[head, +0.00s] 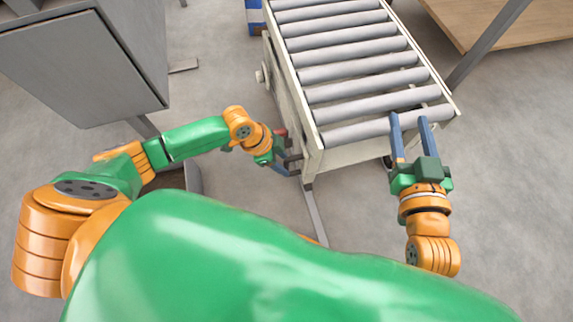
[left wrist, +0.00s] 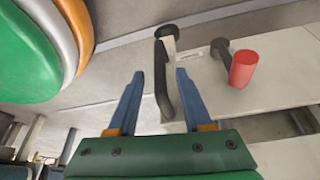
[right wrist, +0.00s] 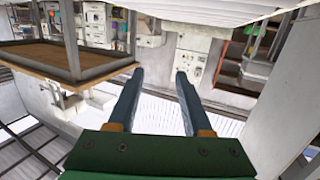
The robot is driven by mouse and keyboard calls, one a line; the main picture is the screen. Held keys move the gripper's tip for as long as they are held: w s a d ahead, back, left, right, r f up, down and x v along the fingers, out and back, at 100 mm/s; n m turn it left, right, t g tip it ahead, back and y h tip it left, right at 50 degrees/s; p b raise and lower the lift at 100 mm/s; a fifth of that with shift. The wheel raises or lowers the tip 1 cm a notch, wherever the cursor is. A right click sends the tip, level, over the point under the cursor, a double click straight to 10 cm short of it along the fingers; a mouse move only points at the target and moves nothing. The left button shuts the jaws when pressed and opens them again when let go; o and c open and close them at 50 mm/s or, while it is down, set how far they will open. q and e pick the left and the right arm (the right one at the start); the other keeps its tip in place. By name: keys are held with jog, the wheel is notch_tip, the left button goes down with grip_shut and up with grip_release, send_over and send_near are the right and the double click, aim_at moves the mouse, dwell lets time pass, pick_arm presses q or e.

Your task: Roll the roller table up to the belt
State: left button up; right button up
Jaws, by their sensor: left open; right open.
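The roller table (head: 355,62) has grey rollers in a cream frame and stands at the upper middle of the head view. My left gripper (head: 290,163) is open at its near left corner. In the left wrist view, a black handle (left wrist: 162,85) on the pale frame lies between the open fingers; I cannot tell whether they touch it. A red knob (left wrist: 243,69) on a dark stem is right of the handle. My right gripper (head: 408,117) is open and empty, its fingers overlapping the near end roller in the head view. I cannot make out the belt.
A grey cabinet (head: 85,65) stands at the left. A wooden-topped bench (head: 510,30) with a grey leg is at the upper right, close to the table's right side. A blue box (head: 255,17) is by the table's far left.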

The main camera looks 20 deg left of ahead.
pick_arm(q)
jog(key=shift+b+x, duration=0.45)
jog(key=shift+x, duration=0.4)
jog(key=shift+w+d+f+b, duration=0.1)
jog(key=shift+d+f+b, duration=0.1)
jog(key=shift+f+b, duration=0.3)
jog(key=shift+f, duration=0.1)
grip_shut()
pick_arm(e)
notch_tip(320, 180, up, 12)
jog(key=s+a+n+t+y, duration=0.1)
jog(key=s+t+y, duration=0.2)
jog(key=t, duration=0.4)
jog(key=shift+r, duration=0.2)
